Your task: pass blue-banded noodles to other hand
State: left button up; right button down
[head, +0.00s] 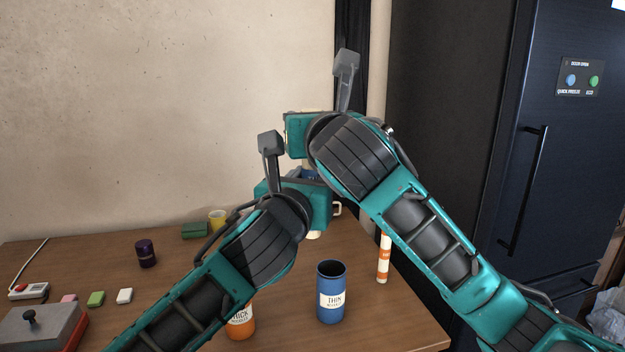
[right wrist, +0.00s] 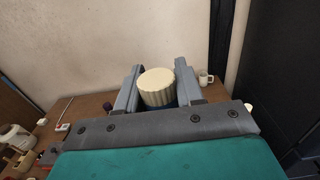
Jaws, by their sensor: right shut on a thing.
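The blue-banded noodles (right wrist: 157,80) show in the right wrist view as an upright, ridged cream bundle with a blue band below its top. It sits between the two fingers of my right gripper (right wrist: 158,92), which is shut on it. In the head view my right gripper (head: 301,137) is above my left gripper (head: 314,203). A blue part of the noodles (head: 309,172) shows between them, and a cream end shows below the left gripper. The left gripper is at the lower part of the bundle; its fingers are hidden, so I cannot tell whether they touch it.
A blue can labelled THIN (head: 331,305), an orange can (head: 241,322) and an orange-banded bundle (head: 384,260) stand on the wooden table (head: 290,285). A dark fridge (head: 500,150) stands right.

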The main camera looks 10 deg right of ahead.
pick_arm(q)
jog(key=shift+s+d, duration=0.1)
jog(key=c, duration=0.5)
jog(key=shift+c, duration=0.3)
pick_arm(e)
jog(key=c, duration=0.6)
grip_release()
jog(key=shift+c, duration=0.2)
